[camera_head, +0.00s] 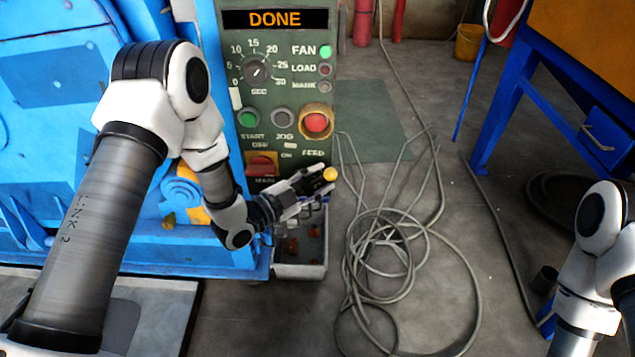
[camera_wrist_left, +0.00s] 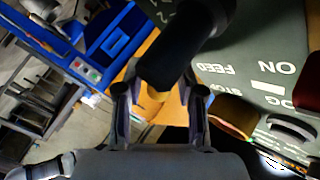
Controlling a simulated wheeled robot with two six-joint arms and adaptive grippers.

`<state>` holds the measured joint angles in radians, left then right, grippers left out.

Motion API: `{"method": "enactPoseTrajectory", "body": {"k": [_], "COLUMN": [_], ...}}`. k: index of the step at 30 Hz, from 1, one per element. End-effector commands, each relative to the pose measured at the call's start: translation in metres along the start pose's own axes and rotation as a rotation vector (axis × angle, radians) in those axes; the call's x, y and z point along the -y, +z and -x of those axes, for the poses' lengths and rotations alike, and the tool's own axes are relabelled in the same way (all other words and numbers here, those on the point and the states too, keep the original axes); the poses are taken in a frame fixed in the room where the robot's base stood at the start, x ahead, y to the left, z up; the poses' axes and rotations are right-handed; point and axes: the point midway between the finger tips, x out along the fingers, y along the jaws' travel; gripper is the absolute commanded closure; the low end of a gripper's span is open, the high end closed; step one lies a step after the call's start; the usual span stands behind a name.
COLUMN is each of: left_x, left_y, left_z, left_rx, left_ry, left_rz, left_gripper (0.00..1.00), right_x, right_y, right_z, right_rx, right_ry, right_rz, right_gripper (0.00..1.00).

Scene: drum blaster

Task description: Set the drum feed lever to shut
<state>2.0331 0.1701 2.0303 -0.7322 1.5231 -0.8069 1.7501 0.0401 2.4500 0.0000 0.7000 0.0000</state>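The drum feed lever is a dark shaft with a yellow knob (camera_head: 330,174), below the FEED label on the green control panel (camera_head: 291,98). My left gripper (camera_head: 318,184) is right at the lever and partly hides it. In the left wrist view a thick black cylinder (camera_wrist_left: 170,60), apparently part of the lever, lies at the tips of my left gripper (camera_wrist_left: 161,75). A yellow patch, perhaps the knob, shows just below it. The two fingers stand apart; a firm contact is not clear. My right gripper is outside the head view.
A red switch (camera_head: 262,165) and a red button (camera_head: 316,122) sit near the lever. A small tray (camera_head: 300,271) stands below. Loose cables (camera_head: 400,245) lie on the floor. A blue-legged table (camera_head: 500,105) stands at the right.

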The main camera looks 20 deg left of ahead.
Motion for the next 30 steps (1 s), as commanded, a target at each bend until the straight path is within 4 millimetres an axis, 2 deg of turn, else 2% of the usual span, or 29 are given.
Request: {"method": "enactPoseTrajectory", "body": {"k": [3, 4, 6, 7, 20, 30], "left_x": [0.0, 0.0, 0.0, 0.0, 0.0, -0.005], "left_y": [0.0, 0.0, 0.0, 0.0, -0.001, 0.0], "left_z": [0.0, 0.0, 0.0, 0.0, 0.0, -0.004], "left_rx": [0.0, 0.0, 0.0, 0.0, 0.015, 0.11], "left_ry": [0.0, 0.0, 0.0, 0.0, 0.014, 0.105], "left_rz": [0.0, 0.0, 0.0, 0.0, -0.017, -0.132], "left_gripper": [0.62, 0.69, 0.94, 1.0, 1.0, 1.0], "right_x": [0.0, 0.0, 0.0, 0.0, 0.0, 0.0], "right_y": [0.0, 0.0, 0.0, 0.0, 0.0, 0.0], "right_z": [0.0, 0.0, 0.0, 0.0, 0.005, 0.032], "right_rx": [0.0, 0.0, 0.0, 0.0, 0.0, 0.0], "right_ry": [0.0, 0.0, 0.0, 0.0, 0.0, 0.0], "right_rz": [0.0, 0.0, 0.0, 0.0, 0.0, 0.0], "right_gripper": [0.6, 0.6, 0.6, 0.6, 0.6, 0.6]}}
